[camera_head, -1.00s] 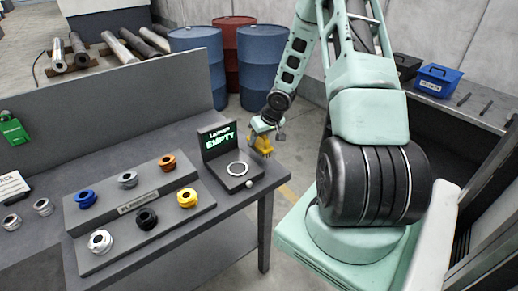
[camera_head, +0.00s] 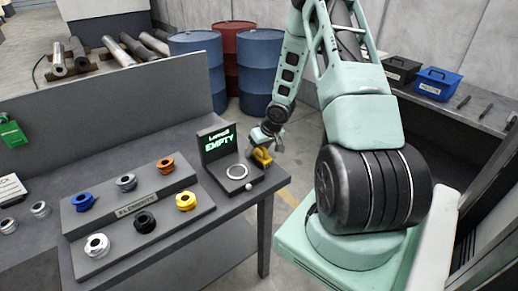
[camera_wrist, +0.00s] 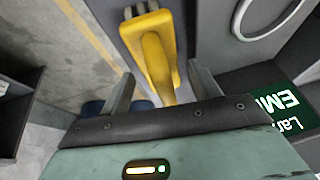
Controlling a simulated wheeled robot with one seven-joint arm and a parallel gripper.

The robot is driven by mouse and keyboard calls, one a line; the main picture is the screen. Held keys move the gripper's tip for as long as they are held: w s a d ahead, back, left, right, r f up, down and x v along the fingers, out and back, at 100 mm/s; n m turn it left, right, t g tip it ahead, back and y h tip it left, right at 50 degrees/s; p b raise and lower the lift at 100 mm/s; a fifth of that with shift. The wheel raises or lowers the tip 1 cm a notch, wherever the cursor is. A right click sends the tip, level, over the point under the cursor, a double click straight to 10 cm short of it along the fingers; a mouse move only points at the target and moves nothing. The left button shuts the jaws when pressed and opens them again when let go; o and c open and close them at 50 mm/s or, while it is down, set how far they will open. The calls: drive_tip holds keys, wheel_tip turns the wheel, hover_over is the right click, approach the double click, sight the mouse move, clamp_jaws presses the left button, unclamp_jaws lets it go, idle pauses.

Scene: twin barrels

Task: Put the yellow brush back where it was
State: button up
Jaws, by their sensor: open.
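The yellow brush (camera_head: 262,158) is at the table's right corner, beside the small station with the ring and the "EMPTY" screen. My gripper (camera_head: 266,141) is right above it in the head view. In the wrist view the brush's yellow handle (camera_wrist: 158,56) lies between the two open fingers of my gripper (camera_wrist: 160,74), with a gap to the finger on each side. I cannot tell whether the brush rests fully on the table.
The station's ring (camera_head: 237,172) and screen (camera_head: 218,144) are close to the left of the brush. A rack (camera_head: 138,211) of coloured rings stands further left. Blue barrels (camera_head: 259,65) stand behind. The table's right edge is close to the brush.

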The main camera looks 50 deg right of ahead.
drive_tip(key=p+v, duration=0.4)
drive_tip(key=v, duration=0.8)
drive_tip(key=w+a+r+n+g, duration=0.1)
drive_tip(key=a+r+n, duration=0.3)
drive_tip(key=a, duration=0.9)
drive_tip(key=a+r+n+g, duration=0.1)
drive_tip(key=a+r, duration=0.5)
drive_tip(key=a, duration=0.7)
drive_tip(key=s+a+r+n+g, duration=0.1)
drive_tip(key=s+a+r+n, duration=0.2)
drive_tip(key=s+a, duration=0.6)
drive_tip(key=s+a+r+n+g, duration=0.1)
drive_tip(key=s+a+r+n, duration=0.1)
drive_tip(key=s+a, duration=0.7)
drive_tip(key=shift+s+a+r+n+g, duration=0.3)
drive_tip(key=shift+s+a+r+n, duration=0.1)
drive_tip(key=shift+s+r, duration=0.35)
